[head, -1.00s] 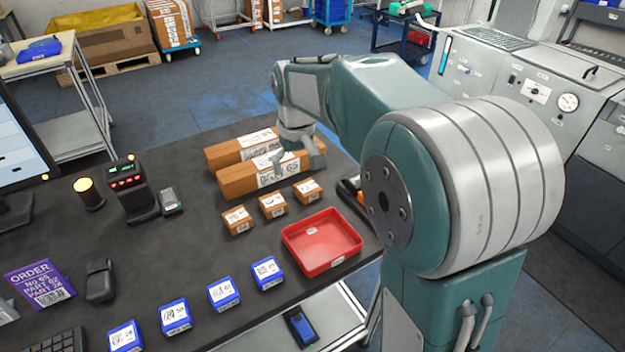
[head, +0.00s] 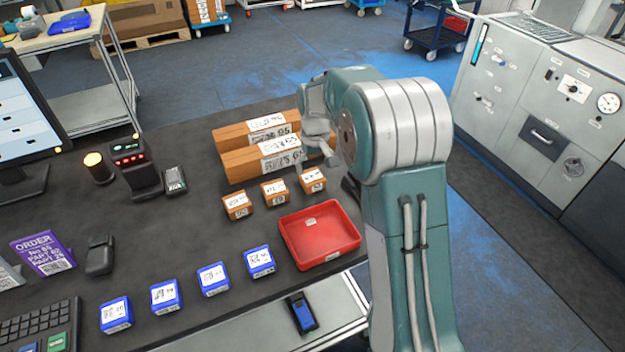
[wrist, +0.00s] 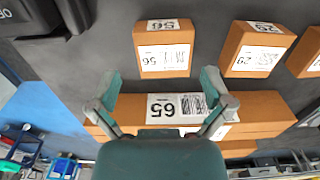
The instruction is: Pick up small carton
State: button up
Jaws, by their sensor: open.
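Three small brown cartons with white labels sit in a row on the dark table: a left one (head: 237,206), a middle one (head: 275,192) and a right one (head: 312,180). In the wrist view, the right carton (wrist: 163,50) lies just ahead of my gripper (wrist: 160,88), roughly centred between its fingers. The middle carton (wrist: 260,50) is to its right. My gripper is open and empty, with its fingers spread above a long carton (wrist: 175,107) labelled 65. In the head view, my gripper (head: 318,155) is partly hidden by my arm, just behind the right small carton.
Two long cartons, a front one (head: 240,165) and a rear one (head: 235,136), lie behind the small ones. A red tray (head: 320,236) stands in front. Several blue boxes (head: 213,279) line the front edge.

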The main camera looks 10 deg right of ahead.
aim_at(312, 176)
jog(key=f, duration=0.3)
jog(key=shift+w+d, duration=0.2)
jog(key=shift+d, duration=0.1)
jog(key=shift+a+f, duration=0.65)
jog(key=shift+f, duration=0.05)
jog(key=shift+s+a+f, duration=0.1)
jog(key=shift+a+f, duration=0.05)
jog(key=shift+a, duration=0.1)
jog(key=shift+d+f, duration=0.1)
jog(key=shift+d, duration=0.3)
jog(key=c, duration=1.1)
grip_shut()
jog(key=shift+a, duration=0.1)
